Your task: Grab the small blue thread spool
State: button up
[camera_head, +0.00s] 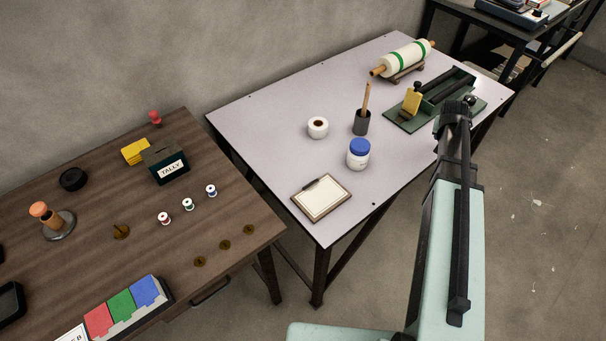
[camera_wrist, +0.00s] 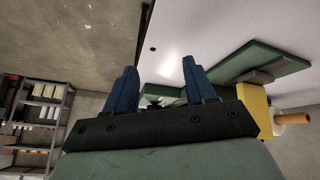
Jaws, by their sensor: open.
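The small blue thread spool (camera_head: 211,190) stands upright on the brown wooden table (camera_head: 75,215), the rightmost of three spools in a slanted row. A green spool (camera_head: 188,204) and a red spool (camera_head: 164,218) stand to its left. My gripper shows in the wrist view (camera_wrist: 160,85) with its two blue fingers apart and nothing between them. In the head view my arm reaches over the right end of the pale table, far to the right of the spools. The wrist view does not show the spools.
Near the spools are a TALLY box (camera_head: 165,165), dark brass discs (camera_head: 225,244) and a red-green-blue block tray (camera_head: 125,308).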

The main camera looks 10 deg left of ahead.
jog(key=a+n, duration=0.1)
jog(key=a, duration=0.5)
jog(key=s+a+r+n+y, duration=0.1)
jog(key=a, duration=0.6)
jog(key=a+r+n+y, duration=0.1)
jog(key=a+n, duration=0.1)
jog(key=a, duration=0.5)
jog(key=shift+s, duration=0.15)
jog(key=s+a+r+n+y, duration=0.1)
jog(key=s+a+r+n, duration=0.15)
jog(key=a, duration=0.75)
jog(key=s+a+r+n+y, duration=0.1)
jog(key=s+a+n, duration=0.25)
jog(key=a, duration=0.55)
jog(key=n+g+y, duration=0.4)
jog(key=n+g, duration=0.1)
jog(key=n, duration=0.5)
send_near(209, 189)
jog(key=shift+x, duration=4.05)
grip_shut()
